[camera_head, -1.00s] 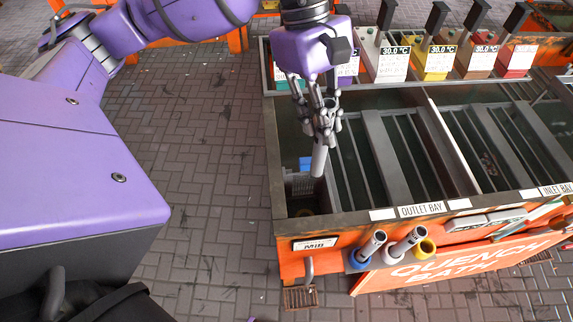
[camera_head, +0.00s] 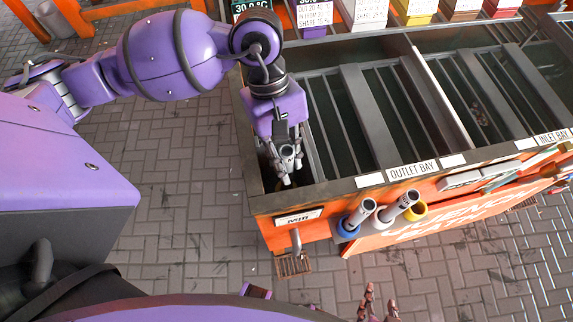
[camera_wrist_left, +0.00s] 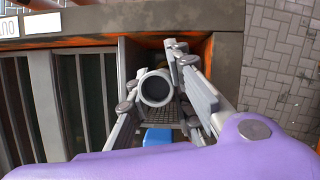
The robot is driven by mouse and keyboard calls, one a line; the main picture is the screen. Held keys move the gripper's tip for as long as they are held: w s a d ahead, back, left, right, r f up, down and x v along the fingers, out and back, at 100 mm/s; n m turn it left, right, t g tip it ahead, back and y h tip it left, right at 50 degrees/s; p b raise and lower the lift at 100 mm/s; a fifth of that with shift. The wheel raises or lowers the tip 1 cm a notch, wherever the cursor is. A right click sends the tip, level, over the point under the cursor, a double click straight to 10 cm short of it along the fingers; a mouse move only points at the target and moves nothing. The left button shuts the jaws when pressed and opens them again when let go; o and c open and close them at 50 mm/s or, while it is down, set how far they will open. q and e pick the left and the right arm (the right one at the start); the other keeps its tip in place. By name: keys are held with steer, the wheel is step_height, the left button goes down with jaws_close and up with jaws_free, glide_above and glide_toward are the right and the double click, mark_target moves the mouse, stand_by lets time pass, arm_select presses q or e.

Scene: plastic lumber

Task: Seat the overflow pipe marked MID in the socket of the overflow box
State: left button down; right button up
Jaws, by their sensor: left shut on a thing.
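The grey overflow pipe (camera_head: 288,152) is in the fingers of my left gripper (camera_head: 285,166). Its round open end (camera_wrist_left: 156,88) faces the left wrist camera, between the fingers (camera_wrist_left: 155,92). The gripper is over the overflow box (camera_wrist_left: 131,62) in the tank's near left corner. A grate and a blue part (camera_wrist_left: 158,137) show inside the box. The pipe's lower end and the socket are hidden, so I cannot tell whether they meet. A plate (camera_head: 297,217), apparently reading MID, is on the corner outside. My right gripper (camera_head: 380,300) shows only partly at the bottom edge.
The tank rim (camera_head: 330,189) runs close to my left gripper. A spout (camera_head: 295,240) hangs over a floor grate (camera_head: 292,265).

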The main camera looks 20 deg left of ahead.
arm_select(q)
steer(key=shift+f, duration=2.15)
steer(key=c, duration=1.6)
jaws_free()
steer(key=shift+r, duration=0.2)
steer(key=v, duration=1.2)
steer(key=shift+f, duration=0.1)
